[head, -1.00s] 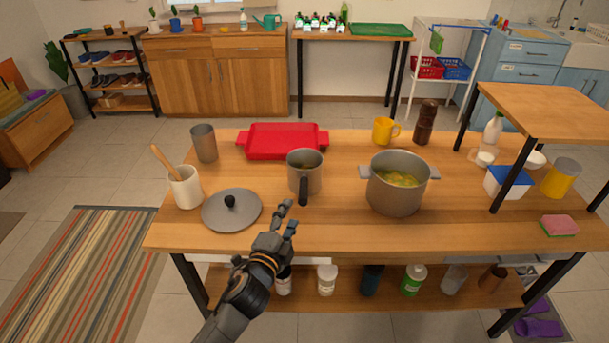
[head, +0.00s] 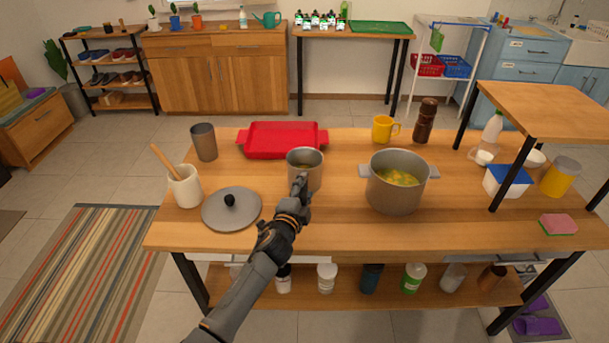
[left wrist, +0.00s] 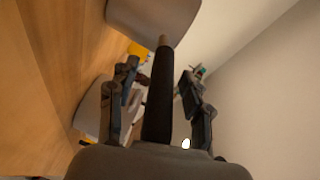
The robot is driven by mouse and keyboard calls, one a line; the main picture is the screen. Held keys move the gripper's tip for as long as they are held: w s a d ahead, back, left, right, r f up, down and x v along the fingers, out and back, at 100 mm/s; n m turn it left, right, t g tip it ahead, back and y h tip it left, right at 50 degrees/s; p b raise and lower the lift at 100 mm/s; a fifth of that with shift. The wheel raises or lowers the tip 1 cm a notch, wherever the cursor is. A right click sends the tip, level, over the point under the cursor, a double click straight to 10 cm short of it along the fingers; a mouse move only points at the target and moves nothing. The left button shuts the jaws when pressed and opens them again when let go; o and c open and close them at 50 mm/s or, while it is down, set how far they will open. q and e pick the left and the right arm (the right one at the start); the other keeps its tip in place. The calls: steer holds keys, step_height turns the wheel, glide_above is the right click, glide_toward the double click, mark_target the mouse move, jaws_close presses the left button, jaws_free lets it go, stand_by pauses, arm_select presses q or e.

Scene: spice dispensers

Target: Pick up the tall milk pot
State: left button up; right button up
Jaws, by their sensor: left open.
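The tall milk pot (head: 305,171) is a grey metal pot with a dark handle, standing upright on the wooden table. In the head view my left gripper (head: 300,187) is in front of the pot at its handle and hides most of it. In the left wrist view the black handle (left wrist: 158,95) runs between the two open fingers of my left gripper (left wrist: 165,90), with visible gaps on both sides. The pot's grey body (left wrist: 150,18) is beyond the fingertips. My right gripper is not in view.
A wide pot of soup (head: 395,190) stands to the right. A grey lid (head: 231,208) and a utensil crock (head: 185,187) are to the left. A red tray (head: 282,141) lies behind. The table's front strip is mostly clear.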

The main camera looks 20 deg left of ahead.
arm_select(q)
steer(key=shift+c, duration=0.7)
jaws_close()
steer(key=shift+w+r, duration=0.1)
steer(key=shift+r, duration=0.05)
steer(key=shift+r, duration=0.15)
